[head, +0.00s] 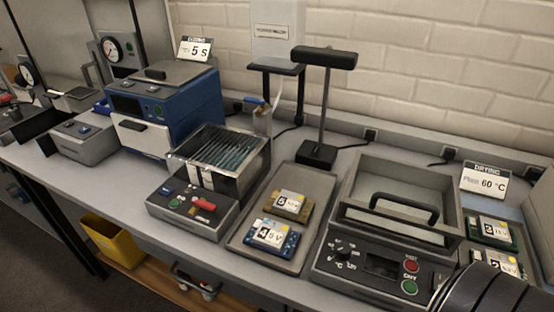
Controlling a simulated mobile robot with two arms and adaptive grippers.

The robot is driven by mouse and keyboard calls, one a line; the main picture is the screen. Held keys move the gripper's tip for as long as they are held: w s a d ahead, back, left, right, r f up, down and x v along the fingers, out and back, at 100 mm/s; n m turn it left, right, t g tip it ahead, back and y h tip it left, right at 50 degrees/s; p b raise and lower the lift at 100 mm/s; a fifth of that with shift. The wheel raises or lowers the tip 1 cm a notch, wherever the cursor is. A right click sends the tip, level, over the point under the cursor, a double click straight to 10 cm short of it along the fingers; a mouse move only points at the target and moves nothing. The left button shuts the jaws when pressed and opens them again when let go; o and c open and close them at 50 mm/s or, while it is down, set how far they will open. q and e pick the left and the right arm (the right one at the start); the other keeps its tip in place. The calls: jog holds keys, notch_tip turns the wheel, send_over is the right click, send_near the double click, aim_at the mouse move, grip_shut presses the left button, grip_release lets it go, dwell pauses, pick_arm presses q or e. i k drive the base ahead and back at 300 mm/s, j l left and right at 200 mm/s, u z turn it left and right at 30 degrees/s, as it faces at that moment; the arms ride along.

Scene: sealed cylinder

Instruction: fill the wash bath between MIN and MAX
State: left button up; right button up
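An open-topped metal tank (258,171) stands left of centre on the bench, with dark parallel slats or plates inside and small white labels on its front. It may be the wash bath; no MIN or MAX marks can be read and no liquid level can be made out. A grey control box (190,222) with a red lever or tap (204,204) and green and blue buttons is in front of it. Neither gripper is in view; a black rounded arm part of mine shows at bottom right.
A grey tray (240,240) holds two labelled boards (288,205). A lidded drying unit (385,262) stands right, with more boards (490,232) beside it. A blue machine (190,105) stands left, a black lamp stand (318,152) behind the tray. A yellow bin (112,245) is below the bench.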

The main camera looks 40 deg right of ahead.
aim_at(262, 102)
jog(key=z, duration=0.7)
